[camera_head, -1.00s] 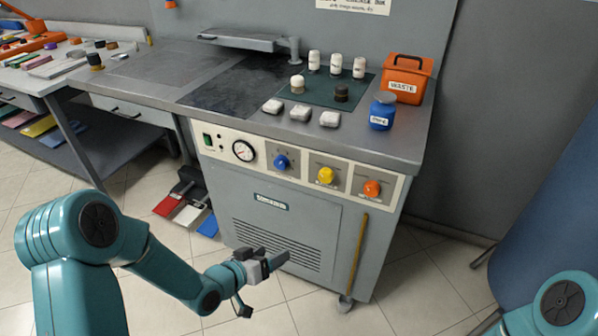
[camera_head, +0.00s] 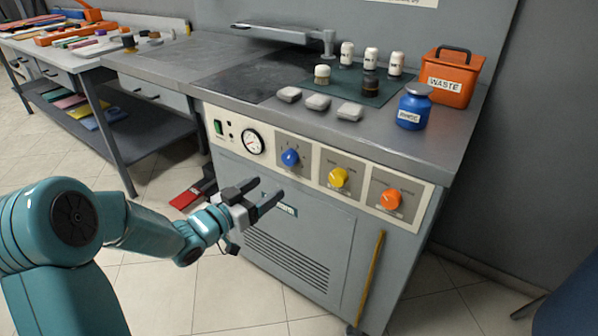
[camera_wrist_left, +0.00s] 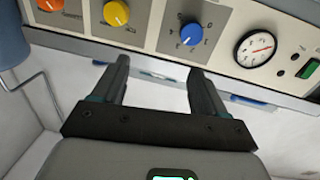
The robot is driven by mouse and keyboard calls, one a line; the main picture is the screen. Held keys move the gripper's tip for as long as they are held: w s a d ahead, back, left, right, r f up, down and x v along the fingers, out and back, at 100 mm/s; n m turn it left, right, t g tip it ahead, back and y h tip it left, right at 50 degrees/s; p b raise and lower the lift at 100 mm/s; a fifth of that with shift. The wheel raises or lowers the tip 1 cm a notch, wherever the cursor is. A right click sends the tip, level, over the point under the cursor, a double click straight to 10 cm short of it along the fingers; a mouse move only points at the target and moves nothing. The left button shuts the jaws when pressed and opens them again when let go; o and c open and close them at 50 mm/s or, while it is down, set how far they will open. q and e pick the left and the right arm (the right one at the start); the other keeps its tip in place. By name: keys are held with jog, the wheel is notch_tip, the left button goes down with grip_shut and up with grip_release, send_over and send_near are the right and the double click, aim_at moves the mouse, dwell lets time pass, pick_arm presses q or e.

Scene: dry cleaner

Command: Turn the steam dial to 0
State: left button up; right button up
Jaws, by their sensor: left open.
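The control panel on the front of the grey machine has a blue dial (camera_head: 290,157), a yellow dial (camera_head: 339,177) and an orange dial (camera_head: 390,198) in a row. Their labels are too small to read, so I cannot tell which is steam. My left gripper (camera_head: 269,187) is open and empty, below and in front of the blue dial, apart from it. In the left wrist view, the blue dial (camera_wrist_left: 190,34) is above the open fingers (camera_wrist_left: 159,65), nearer the right finger; the yellow dial (camera_wrist_left: 116,13) is up and left. My right gripper is out of view.
A gauge (camera_head: 252,141) and green switch (camera_head: 218,127) are left of the dials. The worktop above holds white pads, small bottles, a blue jar (camera_head: 413,107) and an orange waste box (camera_head: 447,79). A wooden stick (camera_head: 369,280) stands against the front.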

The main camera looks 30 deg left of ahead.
pick_arm(q)
jog(key=s+a+f+y+b, duration=0.1)
jog(key=a+f+b, duration=0.1)
jog(key=a+b, duration=0.15)
jog(key=b, duration=0.1)
send_near(287, 161)
jog(key=shift+n+y, duration=0.4)
jog(key=w, duration=0.6)
jog(key=w+d, duration=0.1)
jog(key=w, duration=0.1)
jog(key=shift+w+f, duration=0.1)
jog(key=shift+w, duration=0.3)
pick_arm(e)
notch_tip(287, 161, down, 6)
jog(key=shift+w+r, duration=0.1)
jog(key=shift+w, duration=0.05)
pick_arm(q)
jog(key=c, duration=1.1)
